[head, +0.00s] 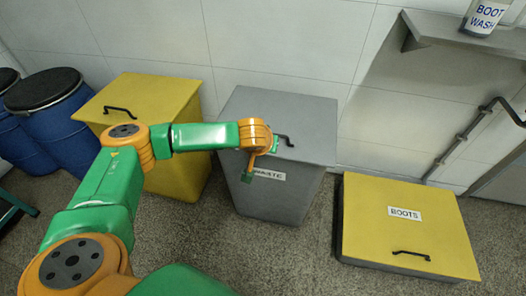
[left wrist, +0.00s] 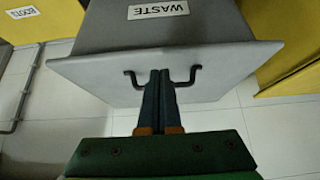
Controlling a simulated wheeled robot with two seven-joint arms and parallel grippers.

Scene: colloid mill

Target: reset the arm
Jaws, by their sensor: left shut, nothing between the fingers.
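My left arm (head: 205,137) reaches in from the left in the head view, and its end is over the grey waste bin (head: 290,190). My left gripper (left wrist: 160,73) shows in the left wrist view with its two dark fingers together and nothing between them. The fingers overlap the middle of the black lid handle (left wrist: 193,76) in that view; I cannot tell whether they touch it. The bin's grey lid (head: 285,112) is down, and the handle also shows in the head view (head: 286,140). My right gripper is not in view.
A yellow bin (head: 165,95) stands left of the waste bin, with blue drums (head: 55,115) further left. A low yellow boots box (head: 405,225) is on the right. A wall shelf (head: 460,35) and pipe (head: 460,140) are at the right. The floor in front is clear.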

